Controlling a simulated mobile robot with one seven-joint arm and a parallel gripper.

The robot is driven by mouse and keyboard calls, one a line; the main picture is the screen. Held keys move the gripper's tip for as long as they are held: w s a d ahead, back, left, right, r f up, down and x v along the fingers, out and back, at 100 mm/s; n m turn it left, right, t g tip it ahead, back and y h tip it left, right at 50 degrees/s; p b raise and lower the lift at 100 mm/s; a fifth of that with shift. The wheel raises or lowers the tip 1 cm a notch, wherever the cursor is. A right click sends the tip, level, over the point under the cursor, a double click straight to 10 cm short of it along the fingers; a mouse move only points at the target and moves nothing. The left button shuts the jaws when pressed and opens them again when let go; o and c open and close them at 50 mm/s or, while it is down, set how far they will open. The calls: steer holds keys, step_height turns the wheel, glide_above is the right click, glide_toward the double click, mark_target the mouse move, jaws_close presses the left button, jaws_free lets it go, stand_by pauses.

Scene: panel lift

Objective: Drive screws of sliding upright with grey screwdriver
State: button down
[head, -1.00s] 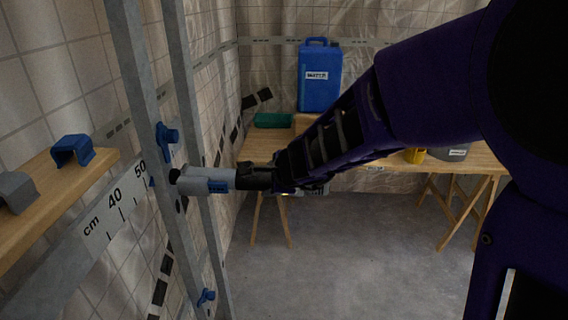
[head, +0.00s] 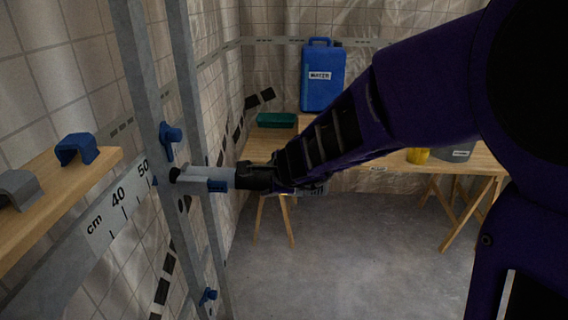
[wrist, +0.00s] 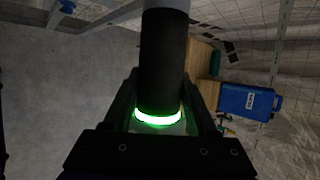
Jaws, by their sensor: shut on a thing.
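My gripper (head: 285,178) is shut on the grey screwdriver (head: 205,174), which has a light grey body with a blue patch and a dark grip. It points left, and its dark tip is at the near metal upright (head: 150,95); whether it touches a screw cannot be told. In the wrist view the screwdriver's dark handle (wrist: 162,62) stands between the fingers, with a glowing green ring at its base. A blue clamp knob (head: 171,137) sits on the upright just above the tip. Another blue knob (head: 207,296) is lower down.
A wooden shelf (head: 60,195) at left holds a blue bracket (head: 76,149) and a grey bracket (head: 19,189). A wooden table at the back carries a blue water canister (head: 322,78), a green tray (head: 277,120) and a yellow cup (head: 418,155). The floor (head: 350,265) is clear.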

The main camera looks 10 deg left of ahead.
steer(key=shift+s+a+r, duration=0.1)
steer(key=shift+a+r, duration=0.15)
steer(key=shift+a, duration=0.45)
stand_by(1.9)
steer(key=shift+d, duration=0.15)
steer(key=shift+w+d, duration=0.15)
steer(key=shift+d, duration=1.05)
steer(key=shift+w+d, duration=0.1)
steer(key=shift+d, duration=1.05)
steer(key=shift+d+f, duration=0.1)
